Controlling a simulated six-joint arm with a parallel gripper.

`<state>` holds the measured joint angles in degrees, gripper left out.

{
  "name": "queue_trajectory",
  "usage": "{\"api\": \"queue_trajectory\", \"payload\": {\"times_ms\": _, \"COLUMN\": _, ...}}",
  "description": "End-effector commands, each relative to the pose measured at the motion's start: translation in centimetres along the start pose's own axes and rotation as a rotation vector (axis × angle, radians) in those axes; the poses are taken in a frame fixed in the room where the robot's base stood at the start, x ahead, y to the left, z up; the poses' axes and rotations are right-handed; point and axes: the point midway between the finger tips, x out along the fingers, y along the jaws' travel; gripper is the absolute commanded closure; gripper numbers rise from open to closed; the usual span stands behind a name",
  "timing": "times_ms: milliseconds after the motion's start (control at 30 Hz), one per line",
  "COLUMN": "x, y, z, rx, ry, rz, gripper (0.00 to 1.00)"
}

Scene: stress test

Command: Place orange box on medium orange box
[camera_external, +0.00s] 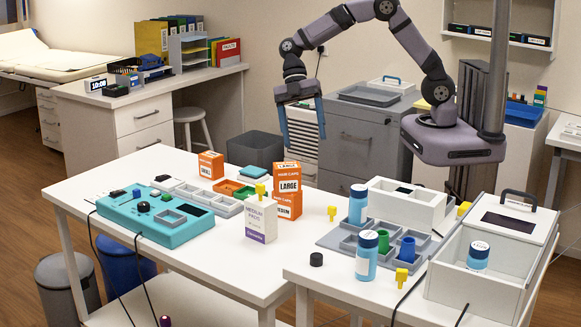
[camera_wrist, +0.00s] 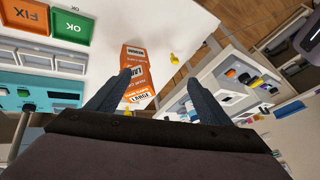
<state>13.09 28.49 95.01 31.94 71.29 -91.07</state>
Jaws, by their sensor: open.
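An orange-and-white box labelled LARGE (camera_external: 288,180) sits upright on top of the medium orange box (camera_external: 290,207) near the back edge of the white table. The medium box is partly hidden by a white-and-purple carton (camera_external: 261,222) in front of it. A small orange box (camera_external: 210,165) stands apart to the left. My gripper (camera_external: 303,122) is open and empty, pointing down, above and behind the stacked boxes. In the wrist view, orange box faces (camera_wrist: 138,88) show near my left finger, apart from the right one; contact cannot be told.
A teal control panel (camera_external: 155,218) and grey trays (camera_external: 207,197) lie to the left. To the right are a grey compartment tray (camera_external: 345,238), blue bottles (camera_external: 366,255), and a white open bin (camera_external: 478,285). Yellow pieces (camera_external: 332,212) stand nearby.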

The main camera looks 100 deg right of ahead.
Motion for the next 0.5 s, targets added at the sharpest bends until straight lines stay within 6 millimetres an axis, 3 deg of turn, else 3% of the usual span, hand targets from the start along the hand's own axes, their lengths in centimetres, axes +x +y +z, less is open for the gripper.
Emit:
{"api": "queue_trajectory", "payload": {"times_ms": 200, "x": 1.4, "y": -5.8, "z": 4.3, "rx": 0.418, "ry": -0.190, "rz": 0.121, "gripper": 0.27}}
{"api": "queue_trajectory", "payload": {"times_ms": 500, "x": 2.9, "y": -12.1, "z": 10.5, "rx": 0.867, "ry": -0.284, "rz": 0.385, "gripper": 0.27}}
